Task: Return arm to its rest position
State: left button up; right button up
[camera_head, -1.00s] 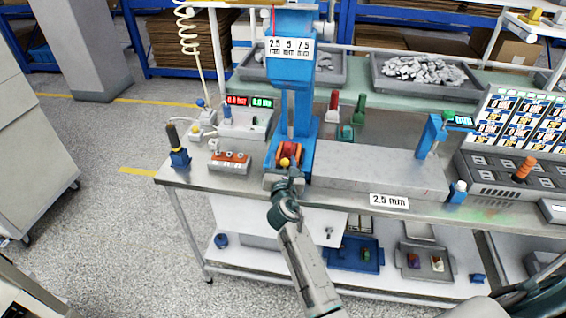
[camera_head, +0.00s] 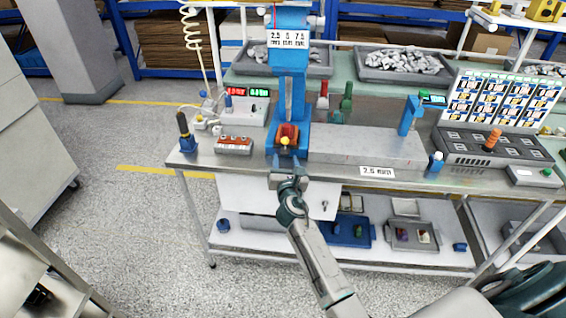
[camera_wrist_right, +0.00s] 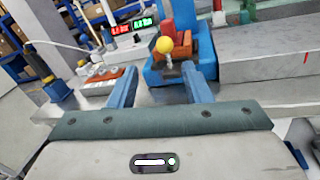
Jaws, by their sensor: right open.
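My right arm (camera_head: 322,262) comes in from the bottom right of the head view. Its gripper (camera_head: 288,168) is just in front of the blue press stand (camera_head: 291,98). In the wrist view, the blue fingers of the right gripper (camera_wrist_right: 164,80) are apart, with nothing held between them. A yellow ball knob (camera_wrist_right: 165,45) with a red and orange part (camera_wrist_right: 183,45) behind it is beyond the fingertips. The knob (camera_head: 284,141) sits low on the stand in the head view. My left gripper is not in view.
The workbench (camera_head: 390,182) has a long grey block (camera_head: 365,146) to the right of the stand. A terminal box (camera_head: 234,145) and a dark-handled tool (camera_head: 184,134) stand to the left. A lower shelf (camera_head: 290,244) carries trays. The floor at left (camera_head: 110,210) is clear.

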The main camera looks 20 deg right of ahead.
jog(key=s+f+m+g+y+b, duration=0.1)
jog(key=s+f+m+g, duration=0.4)
jog(key=f, duration=0.8)
jog(key=s+f+m+y, duration=0.25)
jog(key=s+f, duration=0.45)
jog(key=f, duration=0.5)
jog(key=s+f+m+g+b, duration=0.1)
jog(key=s+f+m+g, duration=0.35)
jog(key=f, duration=0.85)
jog(key=s+f+m+g+y, duration=0.1)
jog(key=s+f+m, duration=0.3)
jog(key=s+f, duration=0.55)
jog(key=s+f+m+g, duration=0.2)
jog(key=s+f+m, duration=0.35)
jog(key=s, duration=0.75)
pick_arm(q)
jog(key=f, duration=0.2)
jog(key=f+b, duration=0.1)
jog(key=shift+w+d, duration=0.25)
pick_arm(e)
jog(key=s+f+m+g, duration=0.1)
jog(key=s+f+m, duration=0.2)
jog(key=s, duration=0.8)
jog(key=s+d+f+m+g, duration=0.1)
jog(key=s+f+m, duration=0.3)
jog(key=s, duration=0.7)
jog(key=shift+s+m+g+y, duration=0.45)
jog(key=shift+m+g, duration=0.1)
jog(key=shift+g, duration=0.1)
